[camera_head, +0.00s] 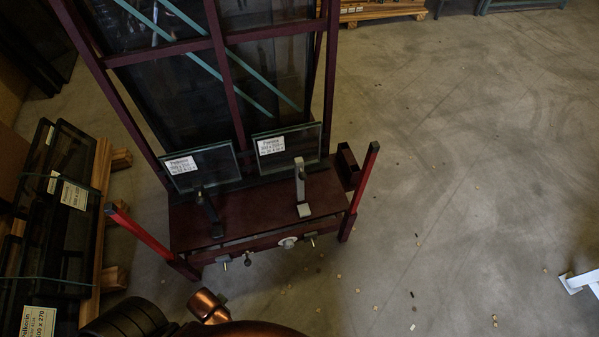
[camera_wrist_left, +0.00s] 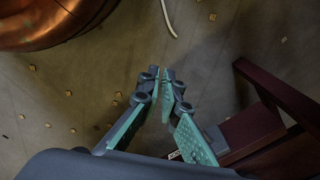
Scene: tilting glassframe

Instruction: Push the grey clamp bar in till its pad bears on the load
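The grey clamp bar (camera_head: 301,186) stands upright at the right of the dark red ledge (camera_head: 255,208), in front of the right glass pane (camera_head: 288,148). A gap seems to show between bar and pane, but I cannot see its pad clearly. A darker bar (camera_head: 208,213) leans in front of the left glass pane (camera_head: 203,166). My left gripper (camera_wrist_left: 162,76) shows only in the left wrist view, over the floor beside a dark red frame part (camera_wrist_left: 278,98). Its teal-padded fingertips are close together with nothing visible between them; any gap is unclear. My right gripper is out of view.
Red-tipped posts (camera_head: 139,230) (camera_head: 363,180) stick up at both front corners of the frame. Knobs (camera_head: 288,242) line its front edge. A wooden rack of dark panes (camera_head: 104,165) stands at the left. The floor (camera_head: 460,200) at the right is largely clear.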

